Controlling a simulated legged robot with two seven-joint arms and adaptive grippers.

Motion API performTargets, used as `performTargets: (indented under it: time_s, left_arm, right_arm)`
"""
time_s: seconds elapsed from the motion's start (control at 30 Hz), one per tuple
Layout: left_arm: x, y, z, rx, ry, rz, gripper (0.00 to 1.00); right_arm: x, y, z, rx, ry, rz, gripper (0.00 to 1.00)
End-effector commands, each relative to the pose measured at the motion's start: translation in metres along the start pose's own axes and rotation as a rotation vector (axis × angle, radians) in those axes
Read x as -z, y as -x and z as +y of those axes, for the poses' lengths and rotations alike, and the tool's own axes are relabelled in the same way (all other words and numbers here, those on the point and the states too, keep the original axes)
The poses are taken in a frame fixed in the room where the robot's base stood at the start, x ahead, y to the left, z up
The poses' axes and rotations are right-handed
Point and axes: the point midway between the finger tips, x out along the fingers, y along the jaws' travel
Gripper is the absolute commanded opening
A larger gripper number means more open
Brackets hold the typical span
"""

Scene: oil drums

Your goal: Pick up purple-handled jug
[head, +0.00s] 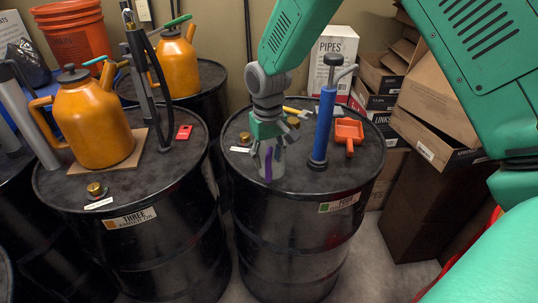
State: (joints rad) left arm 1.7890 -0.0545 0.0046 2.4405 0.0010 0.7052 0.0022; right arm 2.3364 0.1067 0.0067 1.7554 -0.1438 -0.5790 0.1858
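The fingers hide the jug's top. I cannot tell whether they press on it. My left gripper is out of view.
The left drum (150,245) holds an orange oil can (95,125). Cardboard boxes (435,125) fill the right side.

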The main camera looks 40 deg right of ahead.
Motion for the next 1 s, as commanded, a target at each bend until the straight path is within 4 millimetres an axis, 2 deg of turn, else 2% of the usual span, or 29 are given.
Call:
performTargets:
  time_s: [0.3, 0.6, 0.67, 0.7, 0.73, 1.0]
  left_arm:
    - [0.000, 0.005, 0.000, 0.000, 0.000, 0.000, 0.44]
    - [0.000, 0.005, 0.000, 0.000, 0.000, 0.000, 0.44]
    - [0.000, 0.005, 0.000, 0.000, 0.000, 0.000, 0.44]
    - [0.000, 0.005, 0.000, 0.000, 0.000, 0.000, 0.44]
    - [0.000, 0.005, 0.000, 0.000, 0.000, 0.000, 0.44]
    - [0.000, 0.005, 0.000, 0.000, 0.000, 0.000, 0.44]
  right_arm:
    - [-0.003, -0.044, -0.006, 0.000, 0.001, -0.003, 0.39]
    - [-0.004, -0.049, -0.006, -0.001, 0.000, -0.001, 0.39]
    - [-0.004, -0.049, -0.006, -0.001, 0.000, -0.001, 0.21]
    - [-0.004, -0.049, -0.006, -0.001, 0.001, -0.001, 0.07]
    - [-0.004, -0.049, -0.006, -0.001, 0.001, -0.001, 0.00]
    - [-0.003, -0.049, -0.006, 0.000, 0.001, -0.001, 0.00]
